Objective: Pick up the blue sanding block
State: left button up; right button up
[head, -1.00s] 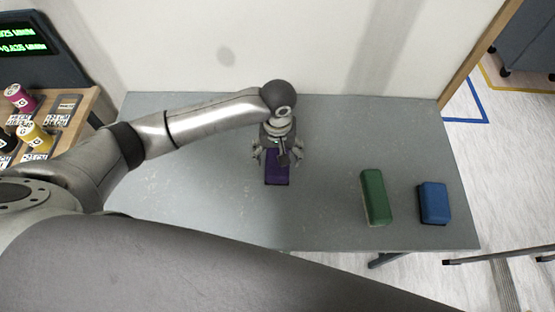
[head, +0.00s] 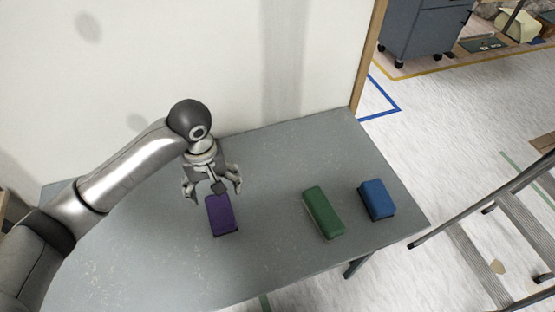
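The blue sanding block (head: 377,199) lies at the right end of the grey table (head: 280,165), near its edge. A green block (head: 323,212) lies to its left, with a gap between them. A purple block (head: 221,215) lies farther left. My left gripper (head: 213,198) is over the far end of the purple block, with its fingers spread apart and nothing held between them. It is well to the left of the blue block. My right gripper is not in view.
A pale wall (head: 200,60) runs behind the table. A metal ladder (head: 490,225) stands on the floor at the right. A dark wheeled cabinet (head: 423,33) is at the top right. The tabletop between the purple and green blocks is clear.

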aim_at(375, 197)
jog(key=z, duration=1.1)
